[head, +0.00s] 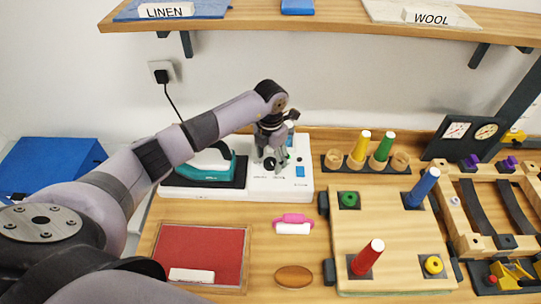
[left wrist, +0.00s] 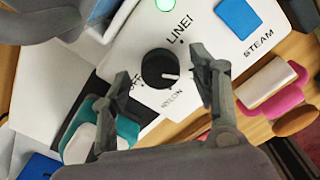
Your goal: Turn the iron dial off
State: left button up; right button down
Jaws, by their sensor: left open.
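The dial (left wrist: 160,70) is a round black knob on the white iron base, with a white mark pointing right in the left wrist view. Printed labels read LINEN, NYLON and a partly hidden OFF on the dial's left. In the head view the dial (head: 270,164) sits below my left gripper (head: 271,156). In the wrist view the left gripper (left wrist: 162,80) is open, with one finger on each side of the dial; contact cannot be told. A green light (left wrist: 165,4) glows on the base. The teal iron (head: 212,172) rests on its black pad. My right gripper is out of view.
A blue STEAM button (left wrist: 238,17) is on the base. A pink-handled object (head: 293,222), a red pad (head: 203,252) and a brown oval (head: 294,277) lie in front. Colored cones stand on the wooden boards (head: 390,230) at right. A shelf (head: 330,21) runs above.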

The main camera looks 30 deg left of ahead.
pick_arm(q)
jog(key=shift+f, duration=0.3)
jog(key=shift+c, duration=0.5)
jog(key=c, duration=1.1)
